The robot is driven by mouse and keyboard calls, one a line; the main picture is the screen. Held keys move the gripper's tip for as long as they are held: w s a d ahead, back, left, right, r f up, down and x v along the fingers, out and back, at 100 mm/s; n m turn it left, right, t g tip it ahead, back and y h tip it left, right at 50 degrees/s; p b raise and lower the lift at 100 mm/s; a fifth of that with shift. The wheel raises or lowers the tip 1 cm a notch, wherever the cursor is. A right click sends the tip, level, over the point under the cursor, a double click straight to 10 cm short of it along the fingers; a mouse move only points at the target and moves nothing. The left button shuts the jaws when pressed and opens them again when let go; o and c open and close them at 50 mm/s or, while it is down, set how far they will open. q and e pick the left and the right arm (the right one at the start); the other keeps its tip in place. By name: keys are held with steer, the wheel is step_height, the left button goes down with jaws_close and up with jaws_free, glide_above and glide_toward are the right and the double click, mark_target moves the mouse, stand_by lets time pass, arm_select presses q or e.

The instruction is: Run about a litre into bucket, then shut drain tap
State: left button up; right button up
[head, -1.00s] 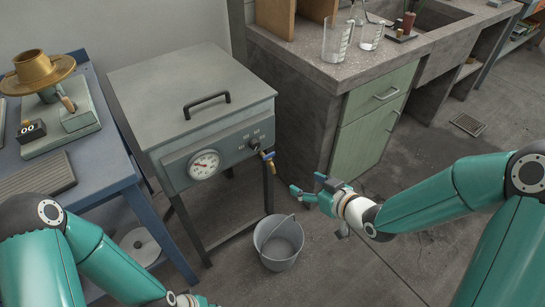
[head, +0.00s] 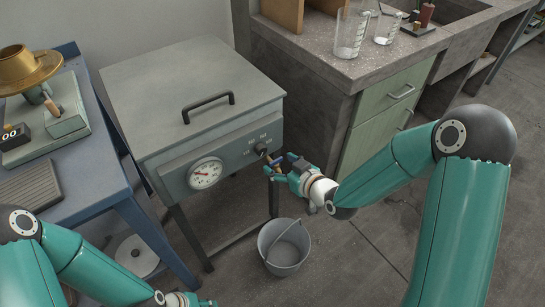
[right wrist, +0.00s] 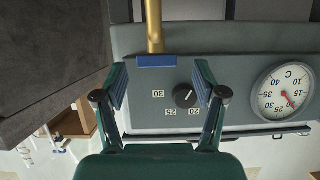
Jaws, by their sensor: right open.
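The drain tap (head: 275,160) is on the front of a grey water bath (head: 205,130), right of its dial. In the right wrist view its brass pipe (right wrist: 154,25) and blue lever (right wrist: 156,60) show, the lever lying crosswise. My right gripper (head: 283,173) is at the tap in the head view. In the wrist view, the open jaws (right wrist: 161,85) straddle the lever's line, with a gap on each side. The grey bucket (head: 270,242) stands on the floor below the tap and looks empty. No water stream shows. My left gripper (head: 190,300) is low at the bottom edge, its jaws unclear.
A round temperature gauge (head: 205,173) and a small black knob (right wrist: 185,96) are on the bath's front panel. A concrete bench (head: 320,70) with glass beakers stands to the right. A blue table (head: 95,165) is at the left. Floor right of the bucket is clear.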

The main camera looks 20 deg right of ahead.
arm_select(q)
steer(key=shift+w+a, duration=0.1)
steer(key=shift+w, duration=0.15)
arm_select(e)
steer(key=shift+w+d+f, duration=0.1)
steer(key=shift+w+f, duration=0.05)
steer(key=shift+w, duration=0.25)
steer(key=shift+w, duration=0.1)
steer(key=c, duration=1)
steer(key=shift+d, duration=0.25)
steer(key=shift+c, duration=0.7)
steer(key=shift+a, duration=0.15)
arm_select(q)
steer(key=shift+w, duration=0.15)
